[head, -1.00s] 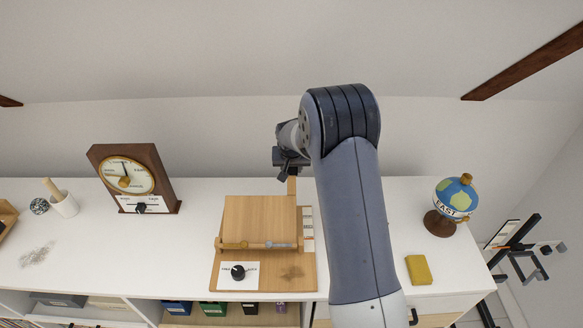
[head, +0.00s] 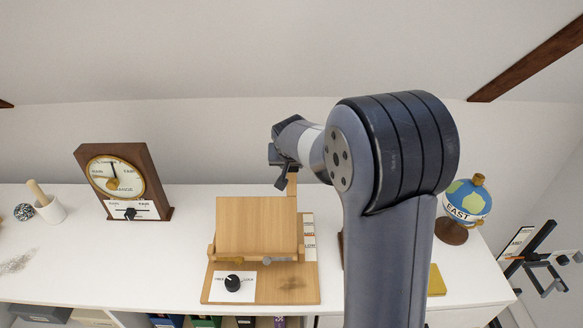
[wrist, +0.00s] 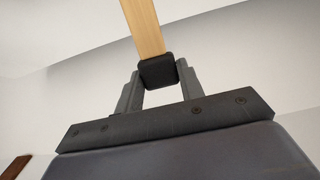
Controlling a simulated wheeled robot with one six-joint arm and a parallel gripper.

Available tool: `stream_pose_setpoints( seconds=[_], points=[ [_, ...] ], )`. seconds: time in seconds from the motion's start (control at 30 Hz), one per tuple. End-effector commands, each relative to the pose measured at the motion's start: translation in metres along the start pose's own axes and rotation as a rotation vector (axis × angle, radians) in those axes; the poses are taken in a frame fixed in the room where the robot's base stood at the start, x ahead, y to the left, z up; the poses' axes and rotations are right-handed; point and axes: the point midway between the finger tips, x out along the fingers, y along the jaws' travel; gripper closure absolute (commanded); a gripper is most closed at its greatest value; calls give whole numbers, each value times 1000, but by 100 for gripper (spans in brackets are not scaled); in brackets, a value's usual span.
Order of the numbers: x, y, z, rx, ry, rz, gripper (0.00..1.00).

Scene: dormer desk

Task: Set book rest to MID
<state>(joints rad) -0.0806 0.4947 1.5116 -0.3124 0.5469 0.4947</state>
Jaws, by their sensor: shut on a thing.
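The book rest is a wooden board (head: 256,225) tilted on a wooden base (head: 308,283) in the head view. A wooden strip (head: 292,187) rises at its back right corner. My gripper (head: 282,170) is at the top of this strip. In the wrist view, my gripper (wrist: 158,72) is shut on the dark end of the wooden strip (wrist: 142,27). A small label scale (head: 309,237) stands right of the board; MID seems to be its middle label, but I cannot tell which label the board is at. A black knob (head: 232,284) on a white plate sits at the base's front left.
A wooden weather dial (head: 127,183) and a white cup (head: 49,209) stand to the left. A globe (head: 466,203) and a yellow block (head: 437,281), partly hidden by my arm, are on the right.

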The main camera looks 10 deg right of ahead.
Motion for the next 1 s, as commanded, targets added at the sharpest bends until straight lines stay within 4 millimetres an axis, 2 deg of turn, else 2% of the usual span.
stream_pose_setpoints(
  seconds=[0.23,0.27,0.5,0.8,1.0],
  points=[
    [0,0,3,0,-9,2,100],
    [0,0,3,0,-9,2,63],
    [1,0,2,0,-7,1,43],
    [-1,0,2,1,-5,1,42],
    [-22,0,1,2,-2,-1,42]
  ],
)
